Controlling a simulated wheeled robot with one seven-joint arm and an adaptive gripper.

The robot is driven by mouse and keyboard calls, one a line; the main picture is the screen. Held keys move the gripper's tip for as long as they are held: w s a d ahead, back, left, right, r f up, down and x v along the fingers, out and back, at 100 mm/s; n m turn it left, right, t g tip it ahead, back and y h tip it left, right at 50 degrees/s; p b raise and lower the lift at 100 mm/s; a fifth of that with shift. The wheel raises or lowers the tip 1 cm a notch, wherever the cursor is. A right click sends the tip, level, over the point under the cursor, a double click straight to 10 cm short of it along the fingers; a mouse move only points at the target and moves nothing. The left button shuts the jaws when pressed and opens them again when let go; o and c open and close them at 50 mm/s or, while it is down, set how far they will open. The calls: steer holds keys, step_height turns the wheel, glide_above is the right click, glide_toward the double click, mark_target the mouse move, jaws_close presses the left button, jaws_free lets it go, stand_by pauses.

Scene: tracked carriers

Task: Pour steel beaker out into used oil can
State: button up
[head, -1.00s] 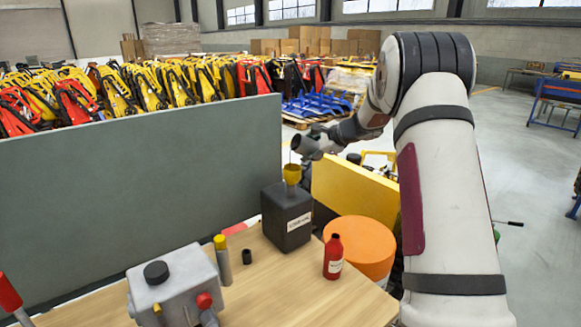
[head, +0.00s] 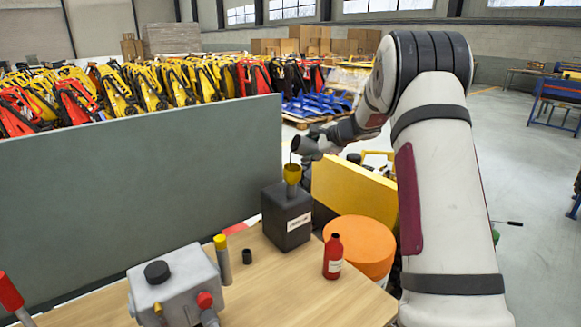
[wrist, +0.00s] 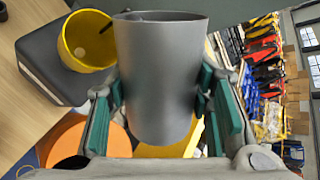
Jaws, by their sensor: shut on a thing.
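My gripper (wrist: 160,100) is shut on the grey steel beaker (wrist: 158,70), with a green-padded finger on either side. In the head view the beaker (head: 304,146) is tilted, its mouth to the left, above the yellow funnel (head: 292,174). A thin dark stream (head: 290,158) runs from the beaker's lip down towards the funnel. The funnel stands in the top of the dark used oil can (head: 287,216), which bears a white label. In the wrist view the funnel (wrist: 82,42) is left of the beaker, with a dark streak in its mouth. The beaker's contents are hidden.
A red bottle (head: 333,257) and an orange drum (head: 362,245) stand right of the can. A grey metal box (head: 175,287), a yellow-capped tube (head: 222,260) and a small black cup (head: 246,256) are to its left. A grey panel (head: 140,190) runs behind the wooden table (head: 300,300).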

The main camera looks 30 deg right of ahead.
steer(key=shift+r+n+h+p, duration=0.45)
steer(key=shift+n+h+p, duration=0.05)
steer(key=shift+p, duration=0.2)
stand_by(2.5)
steer(key=shift+a+f+n+h+b, duration=0.25)
steer(key=shift+f+n+h+b, duration=0.15)
steer(key=shift+h+b, duration=0.3)
stand_by(2.2)
steer(key=shift+a+r+n+h, duration=0.1)
steer(key=shift+r+n+h, duration=0.25)
steer(key=shift+h, duration=0.15)
stand_by(1.4)
